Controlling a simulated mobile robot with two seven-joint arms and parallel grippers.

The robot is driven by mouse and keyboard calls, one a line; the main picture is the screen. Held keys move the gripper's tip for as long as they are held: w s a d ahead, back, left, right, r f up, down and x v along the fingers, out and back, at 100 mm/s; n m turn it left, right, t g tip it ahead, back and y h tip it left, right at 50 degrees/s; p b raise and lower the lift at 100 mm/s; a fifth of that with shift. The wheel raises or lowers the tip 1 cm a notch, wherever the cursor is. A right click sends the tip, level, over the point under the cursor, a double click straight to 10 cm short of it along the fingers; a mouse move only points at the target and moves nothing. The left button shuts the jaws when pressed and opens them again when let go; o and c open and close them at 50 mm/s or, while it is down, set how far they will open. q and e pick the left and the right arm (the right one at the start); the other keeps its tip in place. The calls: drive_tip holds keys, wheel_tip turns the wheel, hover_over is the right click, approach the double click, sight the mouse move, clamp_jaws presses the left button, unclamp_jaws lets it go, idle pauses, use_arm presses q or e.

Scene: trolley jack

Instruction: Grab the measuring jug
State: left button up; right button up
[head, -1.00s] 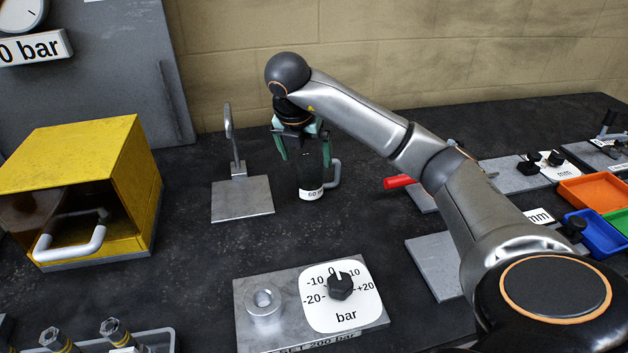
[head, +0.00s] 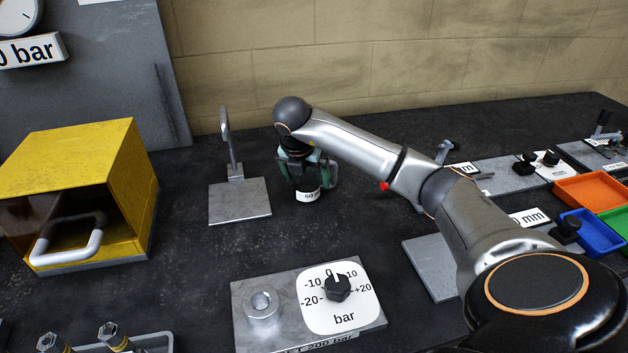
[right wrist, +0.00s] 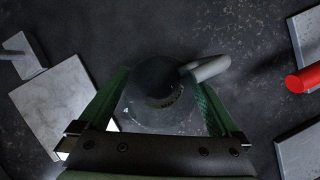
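The measuring jug (head: 307,195) stands upright on the dark bench, with a white label low on its front. In the right wrist view the dark, partly clear jug (right wrist: 158,115) is seen from above, with its grey handle pointing to the upper right. My right gripper (head: 308,177) is down around the jug and hides its upper part. In the right wrist view its green fingers (right wrist: 162,100) stand open on either side of the jug; I cannot tell whether they touch it. My left gripper is not in view.
A metal plate with an upright hook (head: 240,201) is just left of the jug. A yellow box (head: 80,190) stands at the left, and a dial plate (head: 263,332) in front. A red-handled part (right wrist: 303,80) lies right of the jug. Orange and blue trays (head: 592,192) are at far right.

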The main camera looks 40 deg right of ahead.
drive_tip(key=c, duration=1.3)
drive_tip(key=shift+c, duration=0.2)
